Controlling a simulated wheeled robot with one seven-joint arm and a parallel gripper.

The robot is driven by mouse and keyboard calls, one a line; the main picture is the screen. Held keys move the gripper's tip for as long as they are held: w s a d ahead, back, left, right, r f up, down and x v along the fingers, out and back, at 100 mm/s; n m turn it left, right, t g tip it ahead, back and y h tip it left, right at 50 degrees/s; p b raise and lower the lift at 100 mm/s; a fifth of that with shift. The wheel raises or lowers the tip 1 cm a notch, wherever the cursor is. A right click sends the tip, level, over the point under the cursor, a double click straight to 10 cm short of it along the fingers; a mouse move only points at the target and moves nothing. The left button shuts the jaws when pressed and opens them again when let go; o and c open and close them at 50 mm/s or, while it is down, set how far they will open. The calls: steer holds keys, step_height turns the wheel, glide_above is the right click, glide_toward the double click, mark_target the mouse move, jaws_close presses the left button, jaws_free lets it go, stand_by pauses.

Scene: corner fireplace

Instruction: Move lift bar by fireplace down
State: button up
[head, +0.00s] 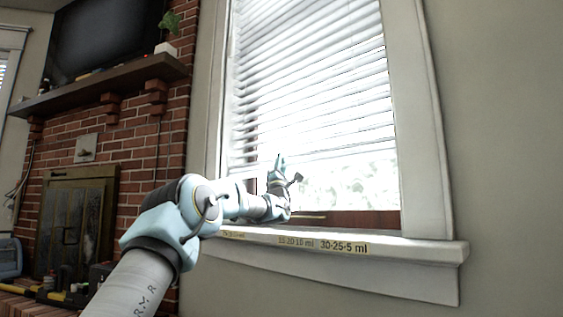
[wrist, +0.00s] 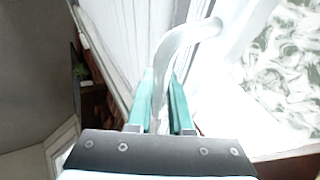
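The window blind (head: 310,85) has white slats and hangs over the upper part of the window beside the brick fireplace. In the wrist view, a white curved lift bar (wrist: 190,36) bends down between the two teal fingers of my gripper (wrist: 163,78). The fingers are close together with the bar filling the narrow gap, and they look shut on it. In the head view my gripper (head: 279,165) is raised in front of the lower window, near the blind's lower slats. The bar itself is lost in the glare there.
The window sill (head: 400,245) juts out under my arm, with yellow measuring labels along its edge. The brick fireplace (head: 130,150) with a dark mantel (head: 95,88) stands at the left. The wall at the right is bare.

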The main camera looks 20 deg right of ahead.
steer(key=shift+o, duration=0.4)
steer(key=shift+s, duration=0.1)
steer(key=shift+s+a+f+p, duration=0.3)
steer(key=shift+s+f+p, duration=0.1)
steer(key=shift+f, duration=0.15)
steer(key=s+a+p, duration=0.1)
steer(key=s+a, duration=0.2)
steer(key=s, duration=0.2)
steer(key=s+a+f+p, duration=0.1)
steer(key=s+a+p, duration=0.1)
steer(key=s, duration=0.4)
steer(key=shift+s+a, duration=0.15)
steer(key=shift+a, duration=0.45)
steer(key=shift+f, duration=0.1)
